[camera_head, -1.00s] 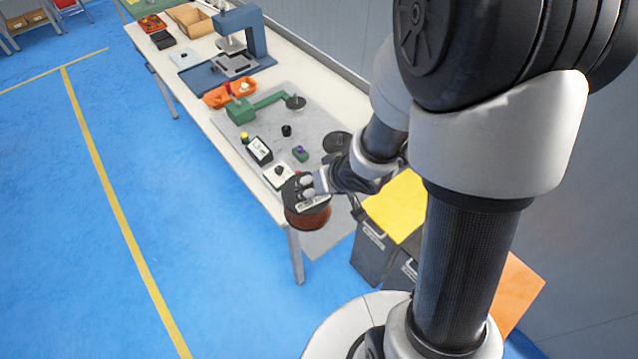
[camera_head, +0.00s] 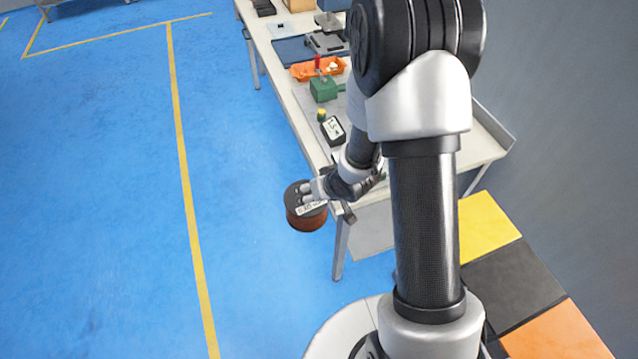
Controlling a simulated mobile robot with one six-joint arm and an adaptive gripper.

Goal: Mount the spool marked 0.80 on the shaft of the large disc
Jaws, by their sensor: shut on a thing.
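My gripper (camera_head: 314,190) is shut on a spool (camera_head: 306,217) with a black top and copper-brown side. It holds the spool by its upper part, out past the near left edge of the bench and above the blue floor. A white label on the spool faces up, but its marking is too small to read. The large disc and its shaft do not show now; my arm covers that part of the bench.
The bench (camera_head: 296,113) carries a black box with a white display (camera_head: 333,130), a green block (camera_head: 323,89), an orange tray (camera_head: 318,69) and a press farther back. Yellow, black and orange bin tops (camera_head: 490,228) lie at right. The blue floor (camera_head: 100,200) at left is clear.

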